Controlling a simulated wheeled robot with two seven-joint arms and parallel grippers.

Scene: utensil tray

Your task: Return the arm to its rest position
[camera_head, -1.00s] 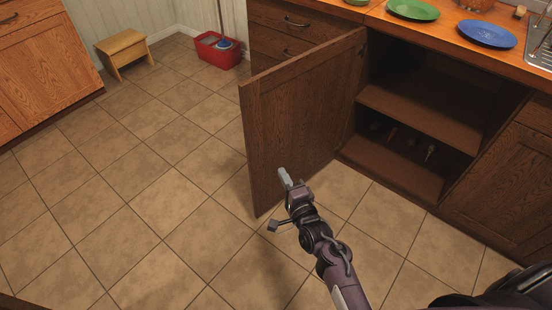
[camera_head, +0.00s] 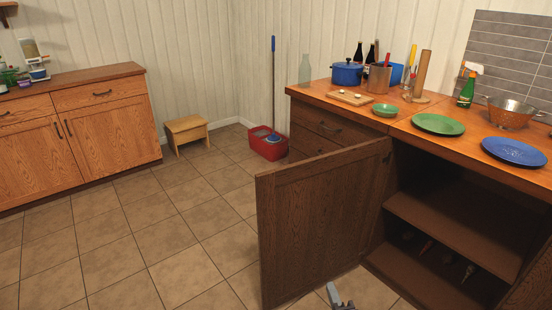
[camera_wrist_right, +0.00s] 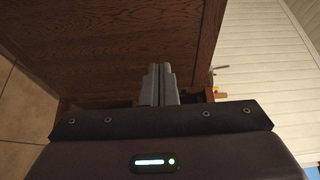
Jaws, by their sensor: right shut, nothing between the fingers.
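My right gripper (camera_head: 338,296) shows only at its tip, at the bottom edge of the head view, just right of the lower part of the open cabinet door (camera_head: 318,225). In the right wrist view the gripper's two grey fingers (camera_wrist_right: 158,84) are pressed together with nothing between them. The wooden door (camera_wrist_right: 115,45) fills much of that view beyond the fingers; I cannot tell the gap. My left gripper is in neither view.
The open cabinet (camera_head: 455,215) has a shelf and several small items at its bottom. The counter above holds a green plate (camera_head: 438,124), a blue plate (camera_head: 514,151) and a colander (camera_head: 508,112). A stool (camera_head: 187,130) and a red bucket (camera_head: 268,148) stand behind. The floor at left is clear.

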